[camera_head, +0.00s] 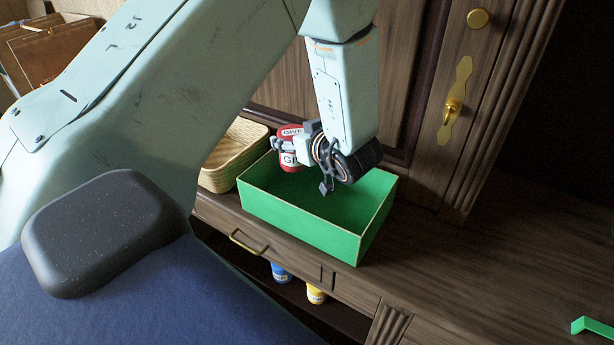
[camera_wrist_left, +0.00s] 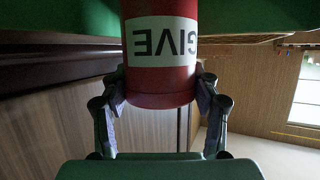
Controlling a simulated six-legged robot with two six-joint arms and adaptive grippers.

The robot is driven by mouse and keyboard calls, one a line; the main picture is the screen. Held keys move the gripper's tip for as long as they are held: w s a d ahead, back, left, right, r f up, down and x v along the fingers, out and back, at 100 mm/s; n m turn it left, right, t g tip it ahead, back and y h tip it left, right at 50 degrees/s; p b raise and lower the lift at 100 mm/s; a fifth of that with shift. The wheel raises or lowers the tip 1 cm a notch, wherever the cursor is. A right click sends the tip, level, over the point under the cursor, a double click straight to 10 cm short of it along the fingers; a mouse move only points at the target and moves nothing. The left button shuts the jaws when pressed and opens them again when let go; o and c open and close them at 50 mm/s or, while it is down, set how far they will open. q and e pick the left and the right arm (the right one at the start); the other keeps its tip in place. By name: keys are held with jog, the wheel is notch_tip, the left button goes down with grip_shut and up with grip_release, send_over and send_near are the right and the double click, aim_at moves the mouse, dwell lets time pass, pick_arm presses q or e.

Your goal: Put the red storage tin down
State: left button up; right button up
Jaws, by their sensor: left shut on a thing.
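The red storage tin (camera_head: 291,160) with a white "GIVE" label is at the left end of the green open box (camera_head: 290,220) in the head view. My left gripper (camera_head: 285,146) is shut on the tin, coming from its right side. In the left wrist view the tin (camera_wrist_left: 160,75) sits between the two fingers of the gripper (camera_wrist_left: 160,105), its label upside down. The tin's lower part overlaps the box opening; I cannot tell whether it touches the box floor. My right gripper is not in view.
A stack of wicker baskets (camera_head: 232,152) stands left of the box on the wooden cabinet (camera_head: 420,260). A blue tin (camera_head: 281,272) and a yellow tin (camera_head: 316,293) stand on the shelf below. Cabinet doors rise behind. The top right of the box is clear.

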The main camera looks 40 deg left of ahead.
aim_at(290, 162)
pick_arm(q)
jog(key=f, duration=0.2)
jog(key=s+a+f, duration=0.1)
jog(key=f, duration=0.3)
jog(key=shift+w+d+f+b, duration=0.2)
jog(key=shift+w+d+b, duration=0.1)
jog(key=shift+d, duration=0.1)
jog(key=shift+a+f, duration=0.1)
jog(key=shift+a, duration=0.2)
jog(key=shift+s, duration=0.2)
jog(key=o, duration=0.9)
jog(key=shift+d, duration=0.1)
jog(key=o, duration=0.3)
jog(key=shift+w+d, duration=0.15)
jog(key=shift+w, duration=0.05)
jog(key=shift+o, duration=0.6)
jog(key=shift+f, duration=0.1)
jog(key=shift+s+a, duration=0.1)
jog(key=shift+a, duration=0.15)
